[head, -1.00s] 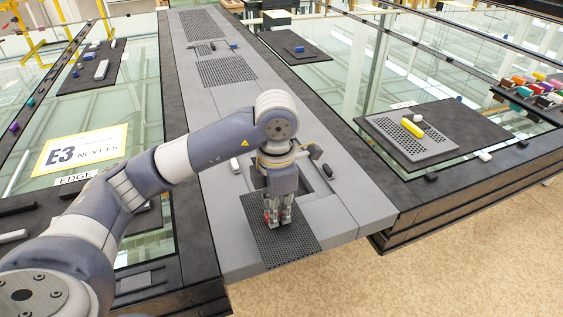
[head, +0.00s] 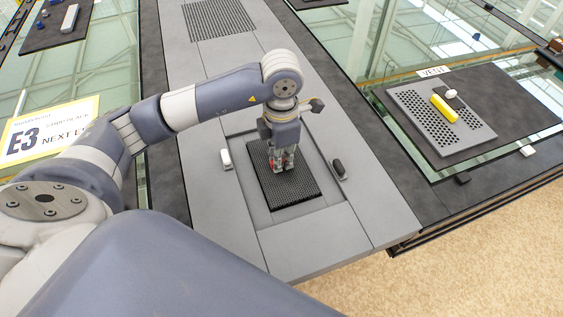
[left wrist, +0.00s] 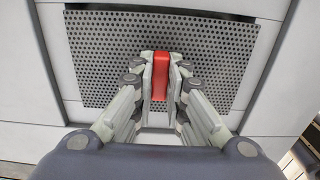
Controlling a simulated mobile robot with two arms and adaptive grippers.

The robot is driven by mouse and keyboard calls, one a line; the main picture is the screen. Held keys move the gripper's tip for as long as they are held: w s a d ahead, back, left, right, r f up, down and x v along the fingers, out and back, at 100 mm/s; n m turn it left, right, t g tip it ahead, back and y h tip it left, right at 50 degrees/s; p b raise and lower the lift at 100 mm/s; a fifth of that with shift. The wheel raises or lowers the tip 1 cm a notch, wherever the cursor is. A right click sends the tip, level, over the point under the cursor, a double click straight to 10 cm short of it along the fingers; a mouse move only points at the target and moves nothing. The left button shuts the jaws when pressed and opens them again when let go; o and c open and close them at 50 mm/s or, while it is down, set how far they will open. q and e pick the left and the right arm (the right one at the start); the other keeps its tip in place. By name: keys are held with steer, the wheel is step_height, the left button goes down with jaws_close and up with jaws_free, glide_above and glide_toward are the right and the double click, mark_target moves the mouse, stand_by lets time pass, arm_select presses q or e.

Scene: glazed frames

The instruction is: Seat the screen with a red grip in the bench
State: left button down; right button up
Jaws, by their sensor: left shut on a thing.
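The screen is a dark perforated plate (head: 297,188) with a red grip (left wrist: 161,72). My left gripper (head: 283,168) points down and is shut on the red grip, its fingers on either side of it. The screen is over the rectangular opening (head: 304,212) in the grey bench (head: 320,248), with a bare strip of the opening in front. In the left wrist view the plate (left wrist: 95,60) looks slightly turned against the opening's edges. I cannot tell whether it touches the bench. My right gripper is not in view.
A white catch (head: 226,159) and a black catch (head: 339,170) flank the opening. Another perforated panel (head: 217,20) lies farther back on the bench. At right, a grey perforated plate with a yellow grip (head: 444,109) lies on a dark mat (head: 510,100).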

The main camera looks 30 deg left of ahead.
arm_select(q)
step_height(320, 180, down, 4)
steer(key=shift+w+r+p, duration=0.1)
steer(key=shift+p, duration=0.4)
steer(key=shift+f, duration=0.35)
steer(key=c, duration=1.6)
jaws_free()
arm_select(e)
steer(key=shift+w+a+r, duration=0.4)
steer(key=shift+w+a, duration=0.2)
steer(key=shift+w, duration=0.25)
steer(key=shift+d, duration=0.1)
